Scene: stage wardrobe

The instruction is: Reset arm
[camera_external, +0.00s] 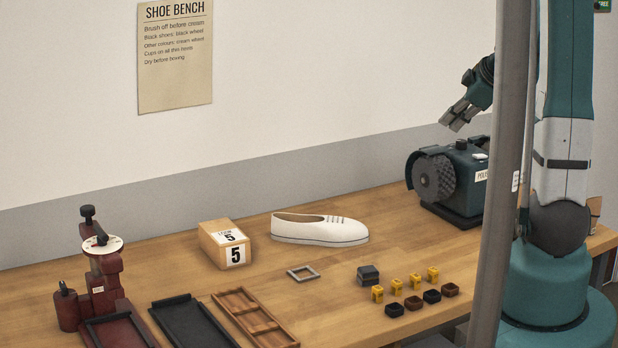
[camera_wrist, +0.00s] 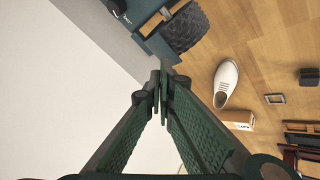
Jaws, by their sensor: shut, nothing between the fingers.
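My gripper (camera_external: 457,116) hangs in the air above the grinding machine at the back right of the bench. Its fingers are together and hold nothing. In the wrist view my gripper (camera_wrist: 161,90) also shows with its fingertips meeting. The teal machine (camera_external: 466,175) with a dark round wheel (camera_external: 434,178) stands below it, apart from the fingers. A grey post in front hides part of my arm in the external view.
Several yellow and dark cups (camera_external: 411,282) lie front right by a dark block (camera_external: 368,275). A red stand (camera_external: 98,270) and trays (camera_external: 190,322) fill the left. A grey frame (camera_external: 303,273) lies flat.

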